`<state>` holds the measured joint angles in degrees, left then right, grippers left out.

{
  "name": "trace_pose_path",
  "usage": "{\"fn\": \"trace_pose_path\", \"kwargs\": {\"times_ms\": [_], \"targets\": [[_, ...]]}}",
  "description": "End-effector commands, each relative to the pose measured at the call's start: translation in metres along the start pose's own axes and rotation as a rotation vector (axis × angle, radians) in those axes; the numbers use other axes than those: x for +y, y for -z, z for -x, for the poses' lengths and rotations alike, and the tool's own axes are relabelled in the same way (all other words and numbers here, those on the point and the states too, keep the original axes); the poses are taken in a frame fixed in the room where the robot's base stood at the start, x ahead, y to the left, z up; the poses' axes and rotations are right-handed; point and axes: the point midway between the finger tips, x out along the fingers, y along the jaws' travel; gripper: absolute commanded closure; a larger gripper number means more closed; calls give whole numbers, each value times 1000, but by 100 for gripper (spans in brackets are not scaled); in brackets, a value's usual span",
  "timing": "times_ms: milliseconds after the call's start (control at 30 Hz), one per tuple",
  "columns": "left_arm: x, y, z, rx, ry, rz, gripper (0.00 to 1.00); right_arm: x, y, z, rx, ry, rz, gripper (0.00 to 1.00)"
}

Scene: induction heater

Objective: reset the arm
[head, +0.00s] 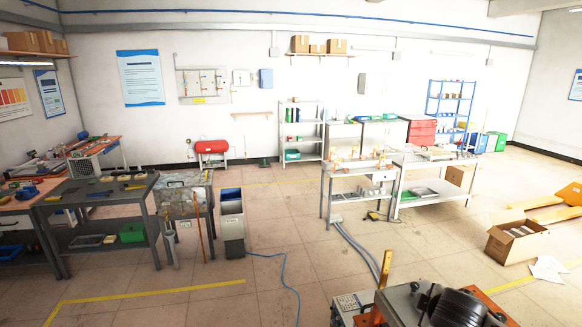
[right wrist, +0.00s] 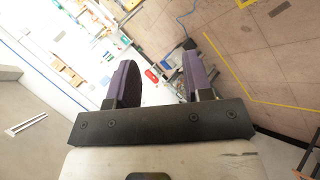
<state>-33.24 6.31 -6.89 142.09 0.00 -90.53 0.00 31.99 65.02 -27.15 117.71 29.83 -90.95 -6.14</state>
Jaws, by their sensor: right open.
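My right gripper (right wrist: 160,72) shows in the right wrist view with its two dark purple fingers spread wide apart. Nothing is between them, only the distant room behind, which appears tilted. The head view shows neither of my grippers. At the bottom right of the head view is a machine with a dark, thick, rounded black part (head: 455,306) on top. A control box with buttons (head: 350,304) and an upright yellow-brown bar (head: 385,268) stand beside it. The frame's lower edge cuts off this machine.
A grey tool table (head: 95,204) stands at the left, with a grey bin (head: 232,222) to its right. White workbenches (head: 430,187) stand in the middle. An open cardboard box (head: 516,241) is on the floor at the right. The central floor is mostly clear, apart from a blue cable (head: 285,275).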

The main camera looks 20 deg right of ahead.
Motion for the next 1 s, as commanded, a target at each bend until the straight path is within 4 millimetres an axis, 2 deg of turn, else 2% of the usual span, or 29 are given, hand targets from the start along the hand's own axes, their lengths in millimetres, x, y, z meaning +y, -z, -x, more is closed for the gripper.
{"fn": "trace_pose_path", "kwargs": {"times_ms": [33, 133, 233, 333, 467, 600, 700, 833, 900, 1000], "targets": [[0, 1, 3, 0, -1, 1, 54, -19, 21, 12, 73, -25, -34, 54], [0, 2, 7, 0, 0, 0, 54, -54, 46, 32, 183, -54, -107, 54], [-1, 4, 12, 0, 2, -2, 54, -95, 58, 51, 267, -41, -176, 54], [-2, 6, 18, 0, 4, -5, 54, -140, 56, 69, 309, 14, -254, 54], [-4, 8, 25, -1, 8, -9, 54, -203, 36, 86, 291, 140, -371, 54], [-5, 10, 32, -2, 11, -13, 54, -271, 5, 100, 201, 316, -476, 54], [-6, 11, 36, -2, 12, -14, 54, -316, -19, 106, 108, 421, -528, 54], [-6, 12, 40, -2, 11, -14, 54, -361, -46, 120, 7, 521, -560, 54], [-5, 13, 42, -2, 11, -13, 54, -378, -58, 126, -35, 556, -565, 54], [-5, 13, 43, -2, 10, -11, 54, -392, -73, 132, -77, 583, -559, 54]]}}
